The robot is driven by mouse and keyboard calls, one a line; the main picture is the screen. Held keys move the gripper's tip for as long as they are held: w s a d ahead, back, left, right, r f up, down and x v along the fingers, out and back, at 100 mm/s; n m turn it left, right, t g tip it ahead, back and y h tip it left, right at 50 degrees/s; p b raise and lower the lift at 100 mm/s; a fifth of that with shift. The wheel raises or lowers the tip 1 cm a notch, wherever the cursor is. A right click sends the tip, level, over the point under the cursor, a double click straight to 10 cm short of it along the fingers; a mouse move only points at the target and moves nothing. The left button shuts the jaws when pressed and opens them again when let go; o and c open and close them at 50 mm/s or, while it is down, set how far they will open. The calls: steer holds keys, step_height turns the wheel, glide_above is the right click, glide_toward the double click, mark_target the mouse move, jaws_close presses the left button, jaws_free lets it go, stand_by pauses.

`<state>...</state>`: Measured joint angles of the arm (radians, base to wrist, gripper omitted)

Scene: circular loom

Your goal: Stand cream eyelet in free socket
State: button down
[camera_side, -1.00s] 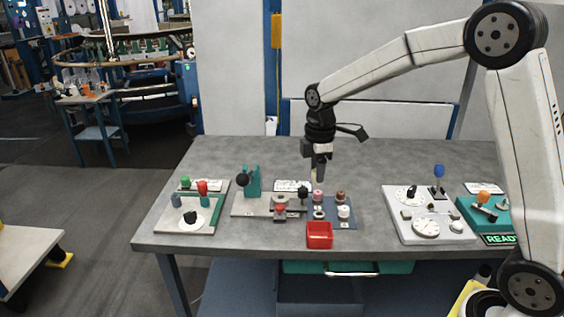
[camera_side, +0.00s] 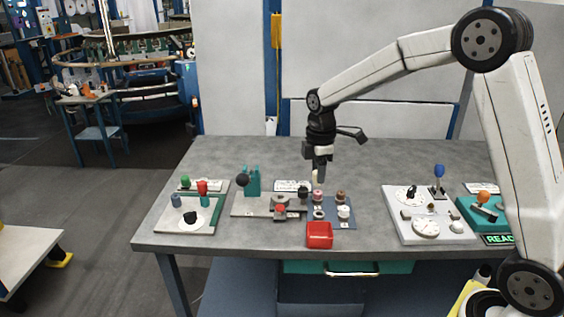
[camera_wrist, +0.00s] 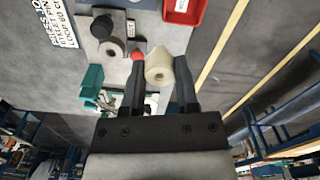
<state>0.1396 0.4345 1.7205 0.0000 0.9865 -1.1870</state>
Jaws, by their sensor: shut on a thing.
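My gripper (camera_side: 317,176) points down above the back of the blue-grey plate (camera_side: 347,222), seen in the side view. It is shut on the cream eyelet (camera_wrist: 158,70), a short pale cylinder with a hole, held between the fingertips in the wrist view. The eyelet also shows as a small pale spot below the jaws in the side view (camera_side: 315,180). A pink-topped eyelet (camera_side: 318,196), a brown one (camera_side: 340,195) and a white one (camera_side: 344,211) stand on the plate. I cannot make out the free socket.
A red tray (camera_side: 319,235) sits in front of the plate. To the left is a grey fixture with a teal bracket (camera_side: 252,181), a dark ball and a red knob (camera_side: 280,209). A white board (camera_side: 428,212) with parts lies right. The table behind is clear.

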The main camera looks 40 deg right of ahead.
steer(key=w+d+f, duration=0.2)
steer(key=d+f, duration=0.2)
steer(key=shift+d, duration=0.15)
steer(key=shift+f, duration=0.3)
steer(key=shift+f, duration=3.25)
steer(key=shift+f, duration=1.45)
steer(key=shift+c, duration=1.4)
jaws_free()
step_height(320, 180, up, 8)
steer(key=shift+f, duration=0.1)
